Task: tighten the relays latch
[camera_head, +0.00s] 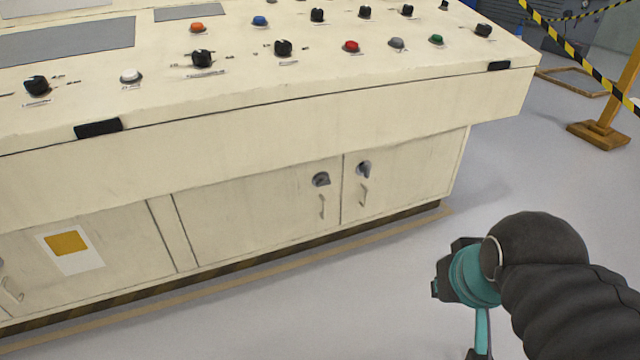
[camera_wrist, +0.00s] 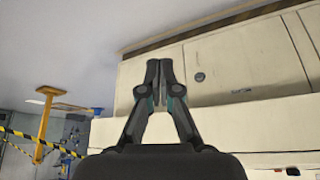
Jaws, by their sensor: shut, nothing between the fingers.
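Two grey turn latches sit on the lower doors of the cream console: one (camera_head: 320,180) left of the door seam, one (camera_head: 364,168) right of it. A thin label or handle hangs below each. No readable text shows which is the relays latch. In the wrist view, which appears inverted, a dark round latch (camera_wrist: 200,77) shows right of my gripper (camera_wrist: 159,70). The other latch is not visible there, perhaps hidden behind the fingers. My gripper is shut and empty, pointing toward the doors; no contact with a latch shows.
The console's sloped top (camera_head: 300,70) with knobs and coloured buttons overhangs the doors. Another latch (camera_head: 3,264) is cut off at the left edge. A yellow post (camera_head: 600,130) with striped tape stands at the right. The grey floor (camera_head: 380,300) before the doors is clear.

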